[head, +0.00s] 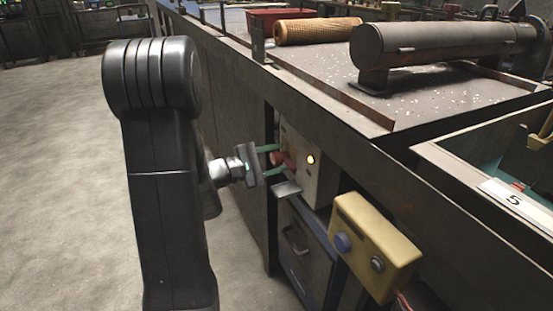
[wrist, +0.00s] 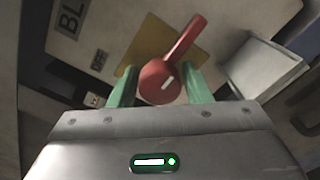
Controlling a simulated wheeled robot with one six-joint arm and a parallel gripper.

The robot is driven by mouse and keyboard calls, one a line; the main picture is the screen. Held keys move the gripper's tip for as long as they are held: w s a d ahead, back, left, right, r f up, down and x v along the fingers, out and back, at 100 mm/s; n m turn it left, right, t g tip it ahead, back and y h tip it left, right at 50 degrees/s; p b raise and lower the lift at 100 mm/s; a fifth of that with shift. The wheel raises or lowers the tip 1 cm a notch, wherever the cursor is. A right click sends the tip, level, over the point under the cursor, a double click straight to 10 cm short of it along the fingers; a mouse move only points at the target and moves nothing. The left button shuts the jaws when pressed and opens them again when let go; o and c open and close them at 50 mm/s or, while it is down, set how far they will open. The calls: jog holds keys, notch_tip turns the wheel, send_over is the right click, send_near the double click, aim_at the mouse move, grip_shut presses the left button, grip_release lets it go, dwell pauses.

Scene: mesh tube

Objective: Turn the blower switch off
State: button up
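The blower switch is a red rotary knob with a lever handle (wrist: 162,80), on a yellow plate (wrist: 197,63) on a pale panel (head: 325,180). Its handle points up and right in the wrist view. A label starting "BL" (wrist: 72,15) and a small "OFF" label (wrist: 98,62) are left of it. A yellow lamp (head: 310,160) is lit on the panel. My gripper (wrist: 160,78) has its green fingers on either side of the red hub. They are apart, with slight gaps to the hub. The red knob (head: 280,160) is partly hidden by the fingers in the head view.
A metal ledge (head: 286,188) juts out just below the switch. A yellow control box (head: 375,245) hangs to the lower right. The bench above carries a dark cylinder (head: 445,42) and a tan mesh tube (head: 317,31). The floor at left is clear.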

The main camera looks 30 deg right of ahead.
jog(key=c, duration=0.6)
jog(key=shift+r+n+p, duration=0.1)
jog(key=shift+n+p, duration=0.2)
jog(key=n+p, duration=0.2)
jog(key=shift+r+n, duration=0.1)
jog(key=shift+n, duration=0.2)
jog(key=n+p, duration=0.4)
jog(key=shift+n, duration=0.3)
jog(key=n+p, duration=0.6)
jog(key=shift+s, duration=0.1)
jog(key=n+p, duration=0.4)
jog(key=shift+f, duration=0.25)
